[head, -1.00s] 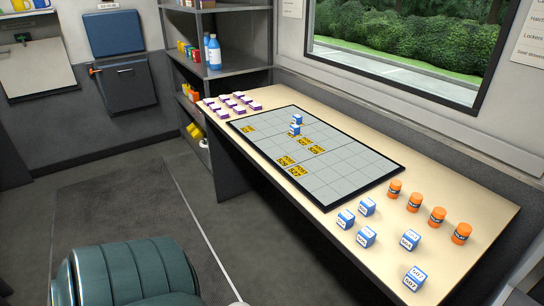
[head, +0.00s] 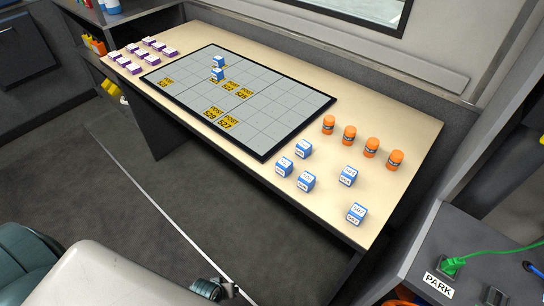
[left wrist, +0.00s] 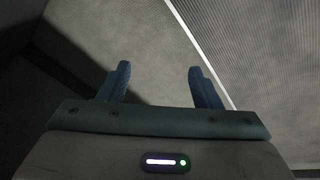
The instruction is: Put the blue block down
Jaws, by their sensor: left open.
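Two blue-and-white blocks are at the far part of the grey gridded board: an upper one (head: 218,62) and a lower one (head: 217,75). I cannot tell whether they are stacked or one behind the other. Several more blue-and-white blocks, one of them nearest the front (head: 356,214), stand apart on the bare right part of the table. My left gripper (left wrist: 159,68) is open in the left wrist view, with nothing between its fingers and only floor beyond them. No block is in that view. My right gripper is not in view.
The gridded board (head: 290,115) has several yellow labelled cells and many empty ones. Orange cylinders (head: 371,147) stand right of it. White-and-purple pieces (head: 137,62) sit at the table's (head: 415,125) far left. A green cable (head: 490,252) and a PARK label (head: 438,284) are at lower right.

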